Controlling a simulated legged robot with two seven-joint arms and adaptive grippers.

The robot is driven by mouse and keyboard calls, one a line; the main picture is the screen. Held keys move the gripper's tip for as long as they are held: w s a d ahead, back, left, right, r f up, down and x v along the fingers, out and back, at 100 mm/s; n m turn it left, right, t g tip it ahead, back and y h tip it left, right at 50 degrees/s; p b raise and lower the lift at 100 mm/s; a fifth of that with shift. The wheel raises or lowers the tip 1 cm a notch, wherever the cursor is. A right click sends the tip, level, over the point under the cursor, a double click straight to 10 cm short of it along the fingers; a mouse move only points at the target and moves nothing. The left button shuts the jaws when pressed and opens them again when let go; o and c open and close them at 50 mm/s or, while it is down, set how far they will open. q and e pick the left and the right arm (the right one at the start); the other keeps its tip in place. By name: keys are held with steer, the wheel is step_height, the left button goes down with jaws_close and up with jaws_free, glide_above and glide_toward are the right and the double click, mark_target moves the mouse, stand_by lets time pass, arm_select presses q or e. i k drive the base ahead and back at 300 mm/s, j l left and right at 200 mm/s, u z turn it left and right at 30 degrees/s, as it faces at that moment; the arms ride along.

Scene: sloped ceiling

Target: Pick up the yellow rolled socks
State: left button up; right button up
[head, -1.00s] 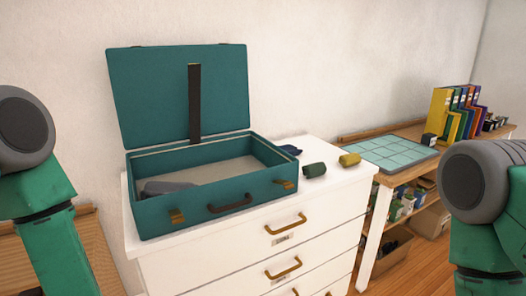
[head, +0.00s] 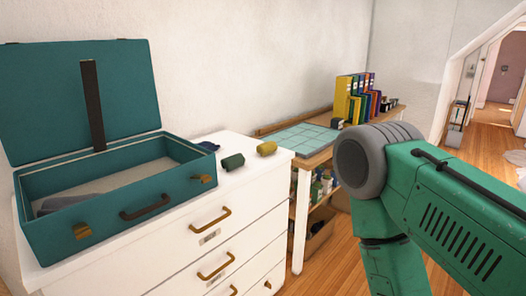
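The yellow rolled socks (head: 267,148) lie on the white dresser top (head: 255,172), near its right back corner. A dark green rolled pair (head: 233,162) lies just to their left. A dark blue one (head: 208,146) is beside the open suitcase, partly hidden by it. My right arm is in view at the right, but its gripper is not. My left arm and gripper are out of view.
The open teal suitcase (head: 141,190) fills the dresser's left side, with a grey item (head: 65,203) inside. A wooden table (head: 318,155) at the right holds a gridded mat (head: 300,139) and several upright binders (head: 353,98). A doorway opens at far right.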

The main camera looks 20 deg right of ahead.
mark_target(267, 148)
steer(key=i+l, duration=0.2)
steer(key=l, duration=0.15)
steer(key=i+l, duration=0.2)
steer(key=l, duration=0.15)
steer(key=i+l, duration=0.2)
steer(key=l, duration=0.15)
